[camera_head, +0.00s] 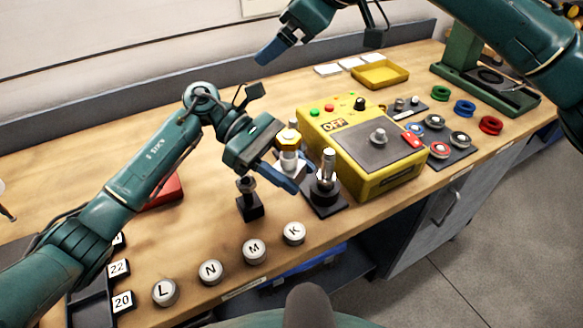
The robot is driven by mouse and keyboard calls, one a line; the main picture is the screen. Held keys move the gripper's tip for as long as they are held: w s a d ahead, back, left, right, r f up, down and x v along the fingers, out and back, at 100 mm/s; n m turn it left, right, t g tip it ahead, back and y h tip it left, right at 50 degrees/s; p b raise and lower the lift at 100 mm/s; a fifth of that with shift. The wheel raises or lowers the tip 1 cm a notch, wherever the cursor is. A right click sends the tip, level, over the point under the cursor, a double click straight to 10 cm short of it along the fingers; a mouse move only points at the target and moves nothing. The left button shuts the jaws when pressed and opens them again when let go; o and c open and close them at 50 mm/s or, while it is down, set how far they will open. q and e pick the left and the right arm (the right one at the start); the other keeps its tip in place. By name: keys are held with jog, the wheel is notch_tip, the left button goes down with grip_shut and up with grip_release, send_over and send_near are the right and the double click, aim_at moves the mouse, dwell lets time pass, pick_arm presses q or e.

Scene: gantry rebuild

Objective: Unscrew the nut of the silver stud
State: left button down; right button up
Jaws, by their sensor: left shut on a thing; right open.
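The silver stud (328,160) stands upright on a black base (325,207) near the middle of the bench. Its dark nut (324,186) sits low around the stud. My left gripper (299,184) reaches in from the left, its blue fingers low beside the stud. It is shut on what appears to be the nut, though the contact and the far finger are partly hidden. My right gripper (276,45) is open and empty, high at the upper middle, away from the stud.
A yellow box (385,182) marked OFF is close on the right. Lettered knobs (254,250) line the front edge. A yellow tray (380,75) lies further back.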

jog(key=s+f+m+g+h, duration=0.1)
jog(key=s+f+g+h, duration=0.15)
jog(key=s+h, duration=0.2)
jog(key=m+g+h, duration=0.2)
jog(key=g+h, duration=0.1)
send_over(288, 134)
jog(key=shift+w+a+f, duration=0.15)
jog(key=shift+w+f, duration=0.1)
jog(key=shift+w, duration=0.1)
jog(key=shift+s, duration=0.3)
jog(key=shift+s+d+f, duration=0.1)
jog(key=shift+d+f, duration=0.1)
jog(key=shift+f, duration=4.1)
jog(key=shift+c, duration=0.4)
